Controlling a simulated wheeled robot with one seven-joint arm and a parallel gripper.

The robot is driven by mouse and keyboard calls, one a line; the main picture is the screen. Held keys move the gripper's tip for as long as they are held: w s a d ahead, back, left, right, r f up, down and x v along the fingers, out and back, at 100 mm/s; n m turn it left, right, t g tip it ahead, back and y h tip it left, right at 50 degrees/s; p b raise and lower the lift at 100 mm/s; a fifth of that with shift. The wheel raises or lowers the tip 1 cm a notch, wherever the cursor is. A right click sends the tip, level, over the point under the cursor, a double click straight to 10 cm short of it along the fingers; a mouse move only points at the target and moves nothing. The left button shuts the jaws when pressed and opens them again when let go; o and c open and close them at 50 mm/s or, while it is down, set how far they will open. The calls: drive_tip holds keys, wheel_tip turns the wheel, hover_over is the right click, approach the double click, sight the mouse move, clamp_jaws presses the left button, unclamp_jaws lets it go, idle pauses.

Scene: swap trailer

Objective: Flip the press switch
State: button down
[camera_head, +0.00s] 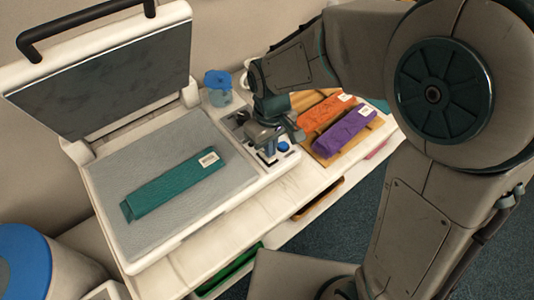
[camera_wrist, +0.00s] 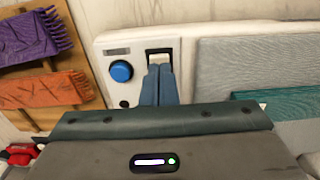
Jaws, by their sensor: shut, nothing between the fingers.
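The press (camera_head: 215,195) stands open, its dark upper plate (camera_head: 120,85) raised and a folded teal cloth (camera_head: 172,186) lying on its grey lower bed. Its control panel (camera_wrist: 112,44) holds a round blue button (camera_wrist: 121,71) and a pale rocker switch (camera_wrist: 159,58) in a dark recess. My gripper (camera_wrist: 159,70) is shut and empty, its blue fingertips at the lower edge of the switch and covering part of it. I cannot tell whether they touch it. In the head view my gripper (camera_head: 269,150) is over the panel, beside the blue button (camera_head: 283,146).
An orange cloth (camera_head: 325,110) and a purple cloth (camera_head: 346,130) lie on a wooden board right of the panel. A blue-topped container (camera_head: 218,88) stands behind the panel. A blue-lidded bin (camera_head: 25,262) is at the lower left.

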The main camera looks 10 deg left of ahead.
drive_tip(key=shift+f+b, duration=0.6)
drive_tip(key=shift+f, duration=0.2)
idle(0.4)
drive_tip(key=shift+r+p, duration=2.75)
drive_tip(key=shift+r, duration=0.8)
drive_tip(key=s+d+r+m+t, duration=0.1)
drive_tip(key=s+d+r+m, duration=0.1)
drive_tip(key=d, duration=0.5)
drive_tip(key=s+d+r+m+t, duration=0.1)
drive_tip(key=s+d+r+m, duration=0.2)
drive_tip(key=d, duration=0.5)
drive_tip(key=s+d+r+m+t, duration=0.1)
drive_tip(key=s+d+r+m, duration=0.1)
drive_tip(key=d+m, duration=0.3)
drive_tip(key=s+d, duration=0.1)
drive_tip(key=d, duration=0.1)
drive_tip(key=shift+d+r, duration=0.35)
drive_tip(key=shift+d, duration=0.05)
